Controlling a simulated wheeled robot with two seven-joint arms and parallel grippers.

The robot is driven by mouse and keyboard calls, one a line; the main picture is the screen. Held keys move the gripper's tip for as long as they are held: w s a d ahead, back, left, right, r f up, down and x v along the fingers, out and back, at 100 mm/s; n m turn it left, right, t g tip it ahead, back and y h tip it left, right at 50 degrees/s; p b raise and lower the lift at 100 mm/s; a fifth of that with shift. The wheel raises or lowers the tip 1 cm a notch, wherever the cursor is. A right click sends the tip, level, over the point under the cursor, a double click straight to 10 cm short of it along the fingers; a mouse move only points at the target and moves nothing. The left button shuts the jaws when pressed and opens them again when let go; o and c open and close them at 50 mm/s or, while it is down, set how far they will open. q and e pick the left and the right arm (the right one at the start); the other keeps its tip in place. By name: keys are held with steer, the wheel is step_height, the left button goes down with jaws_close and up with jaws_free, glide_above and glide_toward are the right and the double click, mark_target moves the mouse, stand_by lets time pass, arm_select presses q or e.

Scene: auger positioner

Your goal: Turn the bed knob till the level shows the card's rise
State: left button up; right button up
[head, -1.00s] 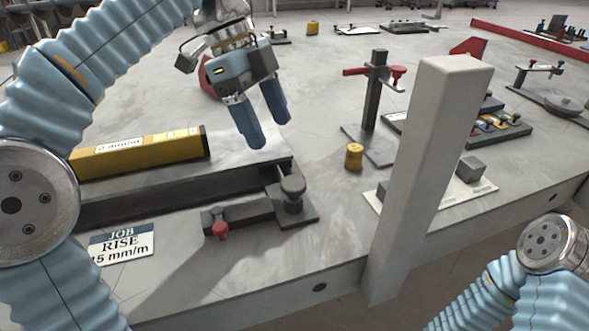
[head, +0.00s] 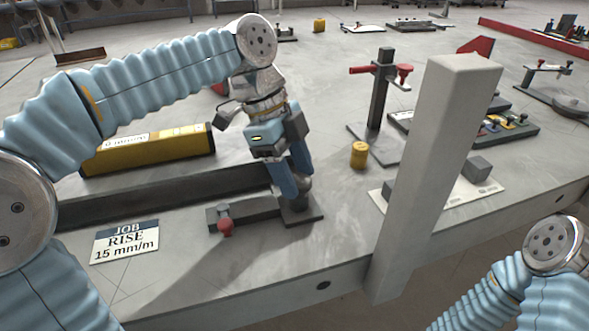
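The bed knob (head: 304,186), a grey round knob on a post, stands at the right end of a long dark bed (head: 170,195). My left gripper (head: 297,188) points down at it, its blue fingers overlapping the knob and hiding much of it. I cannot tell whether the fingers touch or grip it. The yellow level (head: 150,152) lies behind the bed, with a small white label whose text is unreadable. The card (head: 125,241) reads "JOB RISE 15 mm/m" and lies in front of the bed. My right gripper is out of view.
A red-tipped clamp lever (head: 226,226) sits in front of the bed. A grey upright post (head: 430,170) rises at the table's front edge. A yellow cylinder (head: 359,154) and a dark stand with red handles (head: 380,90) stand right of the knob.

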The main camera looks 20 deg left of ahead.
arm_select(q)
steer(key=c, duration=0.6)
steer(key=shift+n, duration=0.4)
